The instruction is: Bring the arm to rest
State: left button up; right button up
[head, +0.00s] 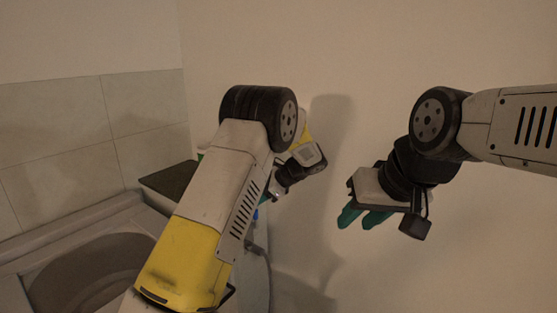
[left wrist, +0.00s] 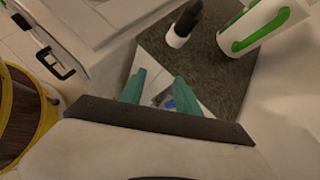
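My left arm rises from the bottom of the head view, and its gripper is mostly hidden behind the arm there. In the left wrist view the left gripper (left wrist: 160,88) shows two teal fingers held apart. Nothing is gripped between them; a white and blue thing (left wrist: 168,102) shows beyond the gap, too small to identify. My right arm comes in from the right of the head view. Its gripper (head: 362,217) hangs with teal fingers pointing down and left, slightly apart and empty, in front of the plain wall.
A dark speckled countertop (left wrist: 225,78) lies below the left gripper; its edge shows in the head view (head: 168,180). On it stand a black and white dispenser (left wrist: 181,30) and a white container with a green handle (left wrist: 258,25). A white cabinet with a black handle (left wrist: 62,68) is at left.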

pick_arm(q)
jog(key=s+a+r+n+h, duration=0.5)
jog(key=s+r, duration=0.3)
jog(key=s, duration=0.4)
jog(key=s+a+r+n+h, duration=0.2)
jog(key=s+r+n+h, duration=0.2)
jog(key=s+r+n, duration=0.65)
jog(key=s+d+f+n+t+h, duration=0.1)
jog(key=s+f+n+t+h, duration=0.1)
jog(key=s, duration=1)
jog(key=shift+s+t+h, duration=0.15)
jog(key=shift+t+h, duration=0.15)
jog(key=shift+t, duration=0.5)
